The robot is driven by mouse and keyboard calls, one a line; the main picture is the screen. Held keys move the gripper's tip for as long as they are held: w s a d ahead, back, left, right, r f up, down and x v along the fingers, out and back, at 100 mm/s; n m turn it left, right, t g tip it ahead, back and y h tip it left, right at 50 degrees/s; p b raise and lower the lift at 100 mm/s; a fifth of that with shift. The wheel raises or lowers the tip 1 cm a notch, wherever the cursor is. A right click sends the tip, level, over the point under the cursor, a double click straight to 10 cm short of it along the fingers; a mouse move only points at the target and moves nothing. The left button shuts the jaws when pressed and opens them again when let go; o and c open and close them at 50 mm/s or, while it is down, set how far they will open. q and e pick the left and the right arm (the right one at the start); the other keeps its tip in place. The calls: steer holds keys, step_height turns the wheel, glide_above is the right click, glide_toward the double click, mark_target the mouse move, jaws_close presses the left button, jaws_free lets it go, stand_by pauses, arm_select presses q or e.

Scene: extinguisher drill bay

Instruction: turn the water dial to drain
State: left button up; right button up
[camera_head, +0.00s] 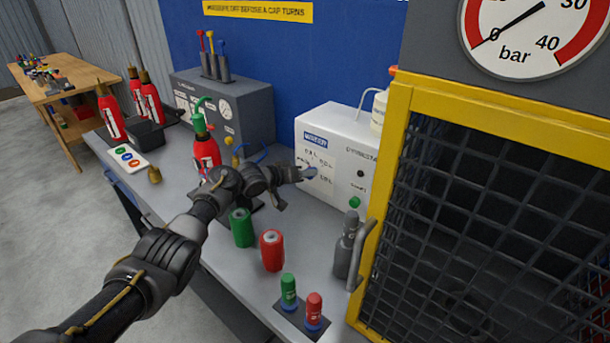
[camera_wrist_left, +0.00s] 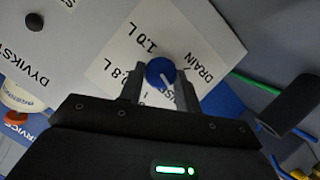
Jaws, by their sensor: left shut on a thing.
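The water dial (camera_wrist_left: 160,71) is a round blue knob with a white pointer line, on a white label plate (camera_wrist_left: 128,42) in the left wrist view. The label reads 1.0 L, 0.8 L and DRAIN; other words are partly hidden. The pointer slants to the lower right in that view, on the DRAIN side; I cannot tell whether it lines up exactly. My left gripper (camera_wrist_left: 162,84) has a finger on each side of the knob and is shut on it. In the head view the left gripper (camera_head: 306,173) reaches the front of the white water unit (camera_head: 342,132). My right gripper is out of view.
Red extinguishers (camera_head: 110,117), green (camera_head: 242,228) and red (camera_head: 272,251) cylinders and a grey bottle (camera_head: 345,250) stand on the grey bench (camera_head: 222,268). A yellow-framed mesh cage (camera_head: 480,210) stands at the right. A grey gauge box (camera_head: 250,112) is behind the arm.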

arm_select(q)
steer(key=o, duration=1)
steer(key=shift+c, duration=0.2)
steer(key=v, duration=1.1)
steer(key=shift+w, duration=0.1)
